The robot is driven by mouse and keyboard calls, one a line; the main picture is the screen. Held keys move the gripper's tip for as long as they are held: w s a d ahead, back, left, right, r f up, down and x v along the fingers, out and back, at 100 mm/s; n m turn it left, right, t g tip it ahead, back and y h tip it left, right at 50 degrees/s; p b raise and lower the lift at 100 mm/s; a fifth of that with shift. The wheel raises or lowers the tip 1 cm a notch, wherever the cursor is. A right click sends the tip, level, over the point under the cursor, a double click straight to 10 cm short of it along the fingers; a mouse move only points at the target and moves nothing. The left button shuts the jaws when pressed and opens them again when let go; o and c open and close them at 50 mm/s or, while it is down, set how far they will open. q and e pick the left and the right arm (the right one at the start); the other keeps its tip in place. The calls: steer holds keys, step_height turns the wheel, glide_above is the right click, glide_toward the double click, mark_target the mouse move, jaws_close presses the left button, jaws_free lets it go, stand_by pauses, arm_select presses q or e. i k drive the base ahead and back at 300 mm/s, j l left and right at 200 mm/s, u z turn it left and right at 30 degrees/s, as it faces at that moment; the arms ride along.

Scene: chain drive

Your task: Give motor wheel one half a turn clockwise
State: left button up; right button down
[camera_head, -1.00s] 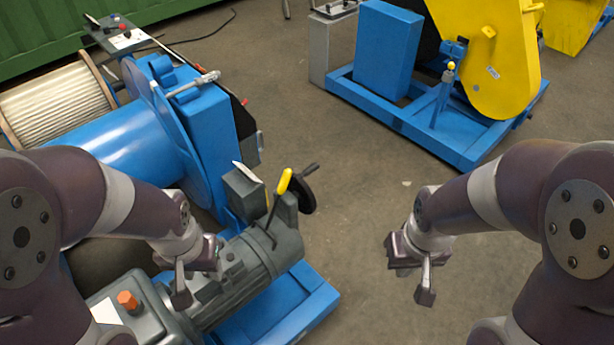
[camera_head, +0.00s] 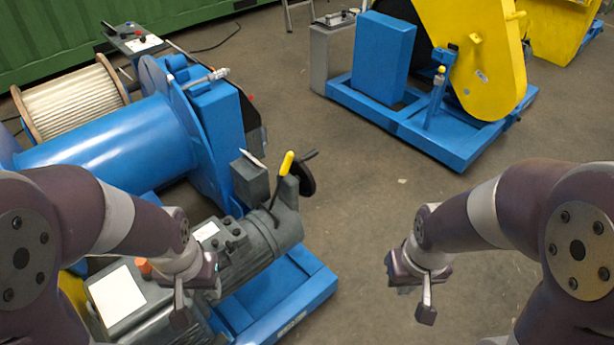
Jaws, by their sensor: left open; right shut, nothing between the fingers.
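A black handwheel (camera_head: 307,174) with a small crank handle sits at the far end of the grey motor (camera_head: 262,240), in the middle left of the head view. A yellow-tipped lever (camera_head: 287,163) stands just left of it and hides part of its edge. My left gripper (camera_head: 196,297) is open and empty, in front of the motor in the picture and well short of the wheel. My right gripper (camera_head: 412,290) is shut and empty over bare floor, to the right of the wheel and apart from it.
The motor rests on a blue frame (camera_head: 310,285) beside a blue drum (camera_head: 110,145) and a cable reel (camera_head: 72,103). A grey box with an orange button (camera_head: 145,266) lies near my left arm. A blue and yellow machine (camera_head: 470,60) stands at the back right. The floor (camera_head: 350,215) between is clear.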

mark_target(307, 185)
steer(key=i+l+u, duration=0.1)
steer(key=u, duration=1.95)
steer(key=l, duration=1.45)
steer(key=k+l, duration=0.1)
steer(key=l, duration=2.85)
steer(key=k+l+u, duration=0.1)
steer(key=l, duration=1.35)
